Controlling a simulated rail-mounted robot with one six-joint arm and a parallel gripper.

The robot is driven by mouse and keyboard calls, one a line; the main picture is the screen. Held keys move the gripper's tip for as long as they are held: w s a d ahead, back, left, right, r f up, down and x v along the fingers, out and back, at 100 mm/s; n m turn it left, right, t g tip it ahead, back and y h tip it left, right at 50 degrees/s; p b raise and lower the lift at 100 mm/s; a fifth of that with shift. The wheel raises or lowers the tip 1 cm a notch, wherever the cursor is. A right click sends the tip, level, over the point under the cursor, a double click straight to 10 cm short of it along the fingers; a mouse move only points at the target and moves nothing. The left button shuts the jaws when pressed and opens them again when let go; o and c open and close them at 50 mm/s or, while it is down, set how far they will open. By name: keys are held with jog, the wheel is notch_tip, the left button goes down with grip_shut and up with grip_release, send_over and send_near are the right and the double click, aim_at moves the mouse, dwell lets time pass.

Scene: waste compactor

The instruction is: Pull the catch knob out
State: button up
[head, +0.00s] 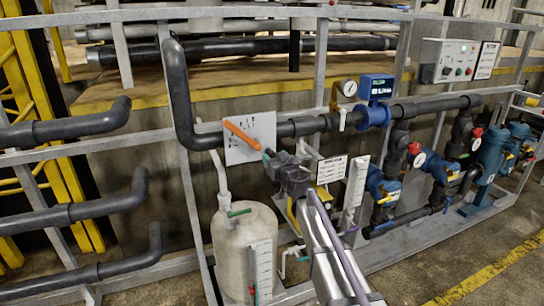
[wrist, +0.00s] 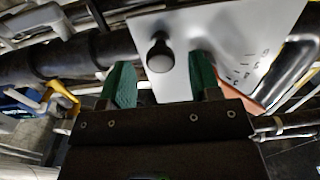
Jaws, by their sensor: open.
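The catch knob (wrist: 160,54) is a round black knob on a short stem. It stands out from a light grey plate (wrist: 225,45), which also shows in the head view (head: 238,152). In the wrist view my gripper (wrist: 162,78) is open, with one green finger to the left of the knob and one to the right. The knob appears between and just beyond the fingertips; I cannot tell the exact depth gap. In the head view my gripper (head: 268,156) is at the plate's lower right and the knob cannot be made out.
An orange lever (head: 242,134) lies across the plate, close to my gripper. A dark pipe (head: 308,125) runs behind the plate. A pale tank (head: 240,245) stands below. A white label sign (head: 332,169) and blue valves (head: 382,188) are to the right.

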jog(key=x, duration=0.2)
jog(key=shift+w+a, duration=0.15)
jog(key=shift+w, duration=0.25)
jog(key=shift+c, duration=0.2)
grip_shut()
